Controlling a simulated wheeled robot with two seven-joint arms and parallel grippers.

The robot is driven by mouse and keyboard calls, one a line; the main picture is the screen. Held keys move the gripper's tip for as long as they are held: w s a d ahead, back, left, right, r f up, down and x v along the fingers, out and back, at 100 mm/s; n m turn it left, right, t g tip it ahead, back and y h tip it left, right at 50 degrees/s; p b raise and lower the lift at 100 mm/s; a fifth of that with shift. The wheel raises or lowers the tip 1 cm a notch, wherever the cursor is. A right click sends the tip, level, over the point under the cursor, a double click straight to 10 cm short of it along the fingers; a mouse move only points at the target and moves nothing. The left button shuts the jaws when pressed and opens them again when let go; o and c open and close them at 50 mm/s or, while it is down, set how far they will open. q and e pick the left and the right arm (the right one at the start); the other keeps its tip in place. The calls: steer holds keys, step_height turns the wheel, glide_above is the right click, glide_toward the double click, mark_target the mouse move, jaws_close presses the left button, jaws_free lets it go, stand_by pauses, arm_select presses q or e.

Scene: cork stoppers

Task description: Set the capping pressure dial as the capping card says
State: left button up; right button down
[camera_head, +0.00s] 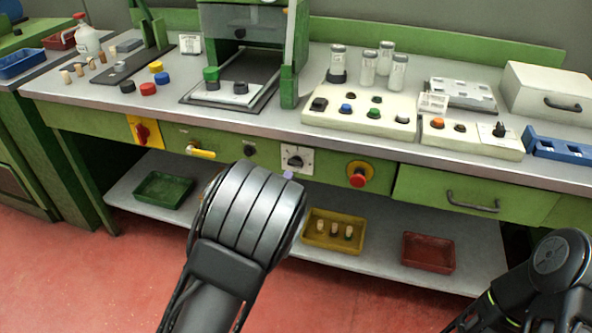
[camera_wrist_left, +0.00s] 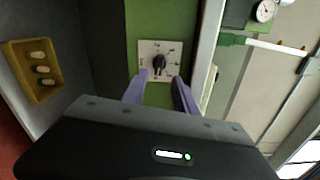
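The dial (camera_head: 297,158) is a black knob on a white plate on the green front panel under the bench top; I take it for the capping pressure dial. In the left wrist view the dial (camera_wrist_left: 159,64) sits just ahead of my left gripper (camera_wrist_left: 158,79). Its two purple fingers are apart with nothing between them, and contact is not visible. The plate's marks are too small to read. In the head view my left wrist hides most of that gripper. Small white cards stand at the back (camera_head: 190,43) and by the button panel (camera_head: 433,103); their text is unreadable.
A yellow lever (camera_head: 201,153), a black knob (camera_head: 249,150) and a red stop button (camera_head: 358,174) flank the dial. The bench edge overhangs the panel. A yellow tray (camera_head: 312,242) with corks lies on the shelf below. A drawer handle (camera_head: 473,203) sticks out at right.

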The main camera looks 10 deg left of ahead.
mark_target(294, 166)
arm_select(q)
steer(key=w, duration=0.7)
steer(key=shift+w+d+f, duration=0.1)
steer(key=shift+w+d, duration=0.1)
steer(key=shift+w, duration=0.15)
steer(key=shift+c, duration=0.5)
jaws_close()
